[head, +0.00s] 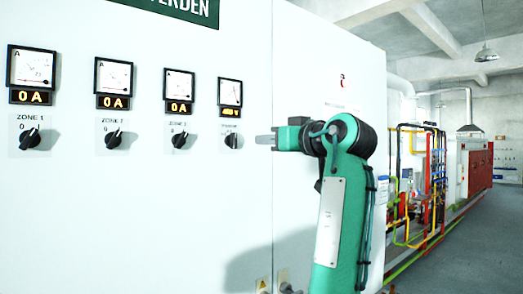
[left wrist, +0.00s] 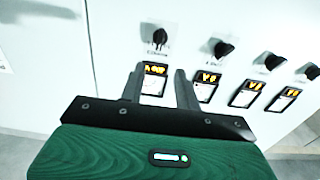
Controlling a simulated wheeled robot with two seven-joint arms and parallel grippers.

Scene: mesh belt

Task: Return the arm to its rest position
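My left gripper (head: 265,140) is in front of the white cabinet (head: 300,60), its fingers pointing left in the head view. They end a little right of the rightmost black knob (head: 233,141), apart from it in the picture. In the left wrist view the two dark fingers (left wrist: 160,74) stand apart with nothing between them, so the gripper is open. Beyond them are a lit display (left wrist: 155,69) and a black knob (left wrist: 160,37). My green left arm (head: 335,215) rises from the lower right. My right gripper is in neither view.
The cabinet front carries several meters (head: 31,67) with orange displays and black knobs (head: 30,139) below. Coloured pipes (head: 435,175) and a red unit (head: 478,168) stand farther back at right. The grey floor (head: 480,250) at right is clear.

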